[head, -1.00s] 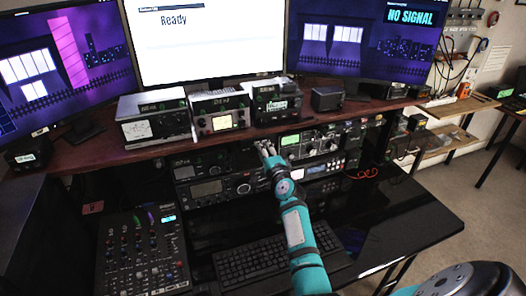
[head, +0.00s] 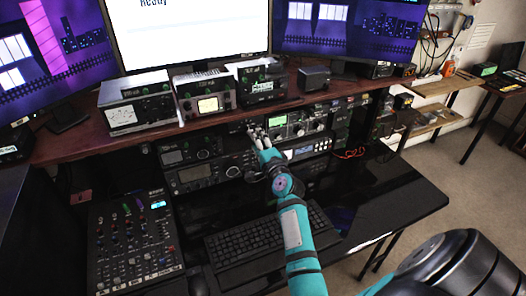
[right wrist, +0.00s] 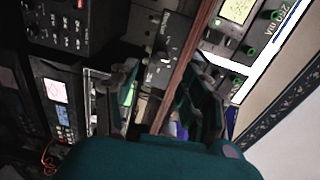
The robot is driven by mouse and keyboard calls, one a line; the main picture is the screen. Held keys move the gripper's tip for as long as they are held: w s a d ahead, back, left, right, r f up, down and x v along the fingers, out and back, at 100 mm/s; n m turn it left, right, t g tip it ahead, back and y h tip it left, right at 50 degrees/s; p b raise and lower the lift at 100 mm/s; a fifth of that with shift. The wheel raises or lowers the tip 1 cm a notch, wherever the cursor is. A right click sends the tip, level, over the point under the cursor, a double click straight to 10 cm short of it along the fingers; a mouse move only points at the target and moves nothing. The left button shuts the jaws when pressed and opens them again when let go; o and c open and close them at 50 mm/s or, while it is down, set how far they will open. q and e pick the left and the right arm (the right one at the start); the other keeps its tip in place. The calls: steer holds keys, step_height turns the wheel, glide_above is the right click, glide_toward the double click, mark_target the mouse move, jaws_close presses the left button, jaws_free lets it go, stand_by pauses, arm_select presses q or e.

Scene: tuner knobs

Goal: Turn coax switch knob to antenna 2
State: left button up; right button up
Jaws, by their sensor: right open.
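My right gripper (head: 258,133) reaches to the radio rack under the wooden shelf, just left of the green-screen unit (head: 278,121). In the right wrist view my right gripper (right wrist: 165,88) is open and empty, one finger on each side of a narrow dark panel (right wrist: 172,32) with small knobs and pale lettering. This panel lies along the shelf edge and may be the coax switch. Its lettering is too small to read, so I cannot tell which antenna the knob points to. The fingers partly hide the panel in the head view. My left gripper is not in view.
The wooden shelf (head: 84,144) overhangs the rack and carries several radio units and a small black box (head: 314,77). A mixer (head: 132,240) and a keyboard (head: 262,238) lie on the black desk below. The right part of the desk (head: 400,200) is clear.

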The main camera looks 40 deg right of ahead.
steer(key=v, duration=0.6)
steer(key=shift+s+a, duration=0.15)
